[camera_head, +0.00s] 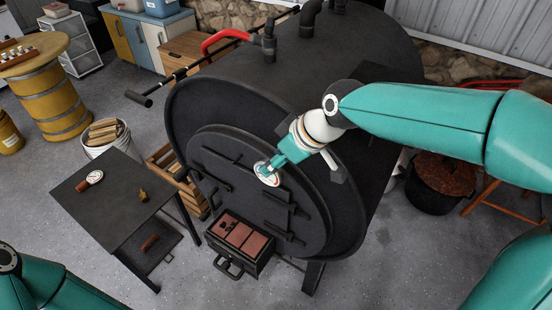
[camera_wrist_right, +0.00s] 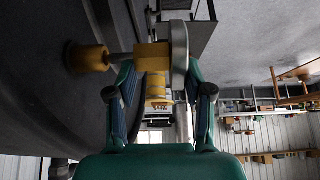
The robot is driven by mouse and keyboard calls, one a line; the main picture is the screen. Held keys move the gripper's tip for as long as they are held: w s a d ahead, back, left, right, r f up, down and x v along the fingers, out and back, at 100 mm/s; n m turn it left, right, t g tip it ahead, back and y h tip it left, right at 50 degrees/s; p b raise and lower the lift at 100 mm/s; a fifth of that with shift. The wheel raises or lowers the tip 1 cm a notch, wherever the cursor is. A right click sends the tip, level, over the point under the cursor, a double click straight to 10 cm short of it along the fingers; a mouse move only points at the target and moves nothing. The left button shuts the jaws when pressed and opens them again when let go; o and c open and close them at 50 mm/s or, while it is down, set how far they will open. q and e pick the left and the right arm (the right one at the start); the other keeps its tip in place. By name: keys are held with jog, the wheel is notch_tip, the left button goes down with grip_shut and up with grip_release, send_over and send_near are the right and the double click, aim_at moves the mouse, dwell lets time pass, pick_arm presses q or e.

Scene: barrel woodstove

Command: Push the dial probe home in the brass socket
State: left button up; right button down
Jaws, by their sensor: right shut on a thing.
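My right gripper (camera_head: 279,163) is shut on the dial probe (camera_head: 267,175) in front of the stove's round door. The dial's white face shows in the head view. In the right wrist view, the fingers (camera_wrist_right: 163,95) close around the probe's brass fitting (camera_wrist_right: 152,55), with the dial's grey rim edge-on beside it. A short grey stem runs from the fitting to the brass socket (camera_wrist_right: 88,58) on the dark stove front. The stem's end meets the socket, with bare stem showing between; the depth inside is hidden. My left gripper is outside the view.
The black barrel stove (camera_head: 345,215) fills the middle. A dark side table (camera_head: 115,215) at left bears another dial gauge (camera_head: 95,177) and a small brass piece (camera_head: 143,196). An open ash drawer (camera_head: 238,240) juts out below the door.

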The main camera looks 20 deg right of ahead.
jog(key=shift+w+d, duration=0.75)
jog(key=shift+d, duration=0.2)
dwell(0.3)
jog(key=shift+s+a, duration=0.1)
jog(key=shift+a, duration=0.05)
jog(key=shift+s+a+b, duration=0.3)
jog(key=shift+s+a, duration=0.35)
jog(key=shift+a, duration=0.15)
jog(key=shift+a+f, duration=0.1)
jog(key=shift+a, duration=0.05)
dwell(1.1)
jog(key=shift+w+d, duration=0.8)
jog(key=shift+d, duration=0.25)
dwell(0.7)
jog(key=shift+s+a+b, duration=0.1)
jog(key=shift+a+b, duration=0.05)
jog(key=shift+b, duration=0.15)
jog(key=shift+s+a, duration=0.6)
jog(key=shift+a, duration=0.2)
